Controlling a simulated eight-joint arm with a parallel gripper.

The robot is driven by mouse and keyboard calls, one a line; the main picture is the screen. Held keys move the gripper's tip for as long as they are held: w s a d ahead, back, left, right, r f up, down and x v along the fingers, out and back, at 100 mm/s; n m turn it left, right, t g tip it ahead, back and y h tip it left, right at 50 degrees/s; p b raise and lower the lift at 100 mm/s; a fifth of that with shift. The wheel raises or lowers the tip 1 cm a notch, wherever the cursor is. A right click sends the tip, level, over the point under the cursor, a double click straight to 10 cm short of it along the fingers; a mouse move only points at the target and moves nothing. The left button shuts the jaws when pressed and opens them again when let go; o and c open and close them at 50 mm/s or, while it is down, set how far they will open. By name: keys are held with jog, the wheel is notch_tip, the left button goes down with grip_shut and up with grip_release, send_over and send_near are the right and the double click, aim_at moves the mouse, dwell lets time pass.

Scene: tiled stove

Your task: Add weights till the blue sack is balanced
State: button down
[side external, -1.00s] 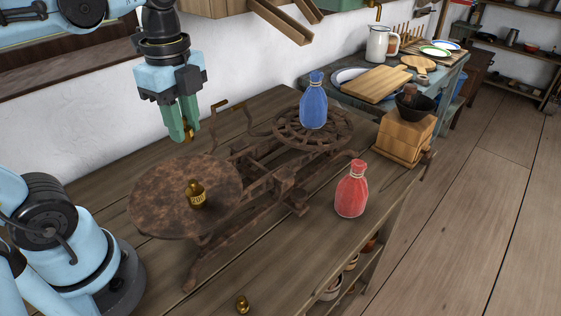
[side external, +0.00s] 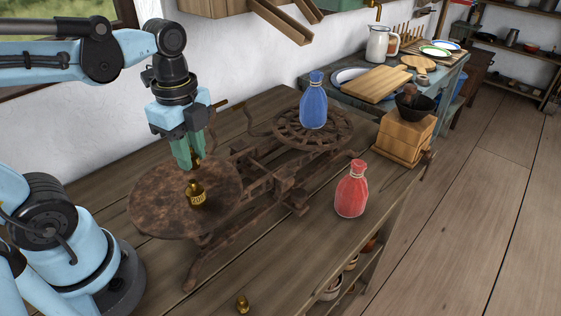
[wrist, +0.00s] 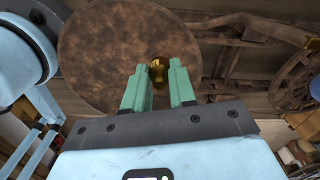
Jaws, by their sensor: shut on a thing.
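The blue sack (side external: 313,101) stands upright on the spoked far plate (side external: 290,138) of a rusty balance scale. A brass weight (side external: 197,196) stands on the scale's round solid near plate (side external: 160,205). My gripper (side external: 191,162) is above the back part of that plate. It is shut on a second, small brass weight (wrist: 158,73), which shows between the green fingers in the wrist view and is mostly hidden by them in the side view. The held weight is just behind and above the standing one; I cannot tell whether they touch. Another brass weight (side external: 242,304) stands on the table near the front edge.
A red sack (side external: 352,190) stands on the table right of the scale. The scale's beam (side external: 275,180) joins the plates. The front middle of the table is clear.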

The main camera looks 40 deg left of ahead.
jog(key=shift+f, duration=0.55)
jog(key=c, duration=0.8)
grip_release()
jog(key=shift+c, duration=0.2)
notch_tip(320, 180, up, 12)
jog(key=w+f+n+t, duration=0.1)
jog(key=f+n, duration=0.1)
jog(key=w+f+n+t, duration=0.1)
jog(key=f+n, duration=0.1)
jog(key=n, duration=0.1)
jog(key=w+f+n+t, duration=0.1)
jog(key=f+n, duration=0.1)
jog(key=shift+w+d+f+t, duration=0.2)
jog(key=shift+f+t, duration=0.05)
jog(key=shift+t, duration=0.05)
jog(key=f+n, duration=0.1)
jog(key=n, duration=0.1)
jog(key=w+f+n+t, duration=0.1)
jog(key=n, duration=0.1)
jog(key=f+n+t, duration=0.1)
jog(key=n, duration=0.1)
jog(key=shift+w+d+f, duration=0.2)
jog(key=shift+w+f, duration=0.1)
jog(key=shift+w+d+f+n+t, duration=0.15)
jog(key=shift+f+n+t, duration=0.2)
jog(key=shift+n, duration=0.25)
jog(key=shift+w+a+f+n+t, duration=0.1)
jog(key=shift+f+n+t, duration=0.15)
jog(key=shift+n+t, duration=0.3)
